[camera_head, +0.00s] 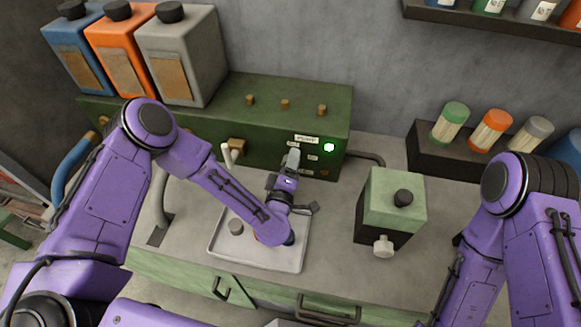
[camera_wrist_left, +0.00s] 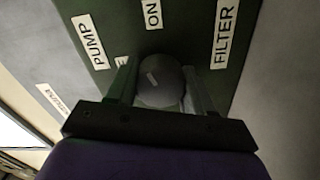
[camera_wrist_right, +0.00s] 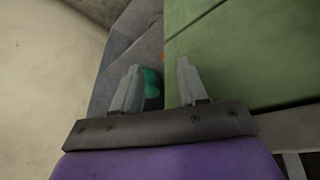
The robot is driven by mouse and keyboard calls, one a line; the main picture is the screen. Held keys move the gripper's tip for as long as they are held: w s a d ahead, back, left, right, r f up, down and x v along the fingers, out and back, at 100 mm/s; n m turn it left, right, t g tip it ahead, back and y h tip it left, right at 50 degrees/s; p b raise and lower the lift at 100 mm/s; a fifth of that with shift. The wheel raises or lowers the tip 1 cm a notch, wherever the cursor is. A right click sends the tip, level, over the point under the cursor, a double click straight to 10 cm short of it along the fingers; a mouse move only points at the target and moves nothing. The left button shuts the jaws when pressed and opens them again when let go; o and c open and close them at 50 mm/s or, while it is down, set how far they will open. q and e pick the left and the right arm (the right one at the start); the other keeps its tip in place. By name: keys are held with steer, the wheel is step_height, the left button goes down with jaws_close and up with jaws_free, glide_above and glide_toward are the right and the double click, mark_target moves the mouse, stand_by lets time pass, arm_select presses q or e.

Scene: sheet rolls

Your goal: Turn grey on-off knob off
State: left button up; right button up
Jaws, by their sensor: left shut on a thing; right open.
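The grey knob (camera_wrist_left: 160,88) sits between the two fingers of my left gripper (camera_wrist_left: 160,85) in the left wrist view. The fingers are shut on it from both sides. A short pale mark shows on its face, below the "ON" label (camera_wrist_left: 153,14). In the head view my left gripper (camera_head: 290,168) reaches the front of the green machine (camera_head: 235,125), and the hand largely hides the knob. A lamp (camera_head: 329,147) to the right glows green. My right gripper (camera_wrist_right: 155,88) is open and empty in the right wrist view.
"PUMP" (camera_wrist_left: 90,42) and "FILTER" (camera_wrist_left: 227,34) labels flank the knob. A white tray (camera_head: 222,258) lies under my left arm. A green box with a black knob (camera_head: 393,205) stands to the right. Blue, orange and grey canisters (camera_head: 185,55) stand on the machine's left.

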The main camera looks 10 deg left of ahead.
arm_select(q)
steer(key=n+b, duration=0.2)
steer(key=n, duration=0.1)
steer(key=n+b, duration=0.1)
steer(key=b, duration=0.1)
steer(key=shift+f+n, duration=0.3)
steer(key=shift+n, duration=0.1)
steer(key=n+b, duration=0.3)
steer(key=shift+n, duration=0.3)
steer(key=n+b, duration=0.3)
steer(key=b, duration=0.1)
steer(key=shift+n, duration=0.4)
steer(key=shift+n+b, duration=0.7)
steer(key=shift+n, duration=0.2)
steer(key=shift+r, duration=0.1)
steer(key=shift+s, duration=0.1)
steer(key=o, duration=0.9)
steer(key=shift+o, duration=0.6)
